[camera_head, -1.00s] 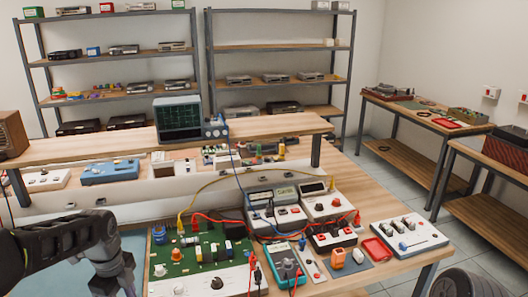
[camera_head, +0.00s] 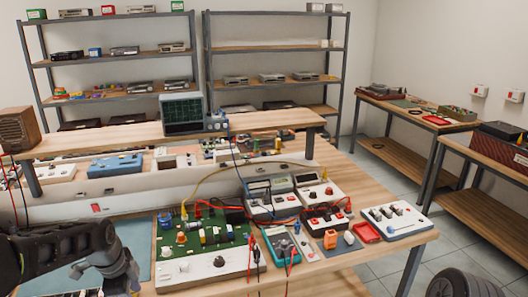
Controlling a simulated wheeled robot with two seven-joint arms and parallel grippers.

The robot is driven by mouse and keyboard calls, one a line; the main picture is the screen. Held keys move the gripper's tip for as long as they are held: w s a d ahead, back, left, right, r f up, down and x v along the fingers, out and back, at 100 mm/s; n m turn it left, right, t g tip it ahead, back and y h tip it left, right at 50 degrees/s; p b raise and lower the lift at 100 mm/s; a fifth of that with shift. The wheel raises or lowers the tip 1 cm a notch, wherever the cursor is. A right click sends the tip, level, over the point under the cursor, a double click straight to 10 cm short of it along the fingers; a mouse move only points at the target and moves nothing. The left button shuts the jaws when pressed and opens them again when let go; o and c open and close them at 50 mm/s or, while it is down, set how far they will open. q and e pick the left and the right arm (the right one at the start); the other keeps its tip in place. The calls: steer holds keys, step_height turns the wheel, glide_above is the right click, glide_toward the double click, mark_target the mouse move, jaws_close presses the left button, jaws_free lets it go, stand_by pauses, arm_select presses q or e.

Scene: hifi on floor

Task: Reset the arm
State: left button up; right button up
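My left arm comes in from the lower left, over the front left part of the wooden workbench (camera_head: 385,190). Its dark grey wrist bends down near the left gripper (camera_head: 118,286), just left of a green circuit board (camera_head: 170,252). The lower end is cut off by the picture's bottom edge, so I cannot tell whether the fingers are open or hold anything. A dark rounded part of mine shows at the bottom right corner. My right gripper is not in view.
On the bench, right of my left arm, stand a teal multimeter (camera_head: 282,246), a red tray (camera_head: 367,232) and a white switch panel (camera_head: 397,220). A raised shelf (camera_head: 100,143) carries an oscilloscope (camera_head: 182,114). Tiled floor (camera_head: 385,180) lies open to the right.

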arm_select(q)
steer(key=s+d+f+n+t+h, duration=0.1)
steer(key=s+d+f+n+h, duration=0.15)
steer(key=d+f+n, duration=0.6)
steer(key=s+d+f+n+t+h, duration=0.1)
steer(key=s+d+f+n, duration=0.2)
steer(key=d+f+n, duration=0.55)
steer(key=s+d+f+g, duration=0.2)
steer(key=s+d+f, duration=0.3)
steer(key=s, duration=0.5)
steer(key=s+d+f+g, duration=0.1)
steer(key=s+d+f, duration=0.5)
steer(key=s, duration=0.4)
steer(key=shift+g, duration=0.4)
stand_by(3.9)
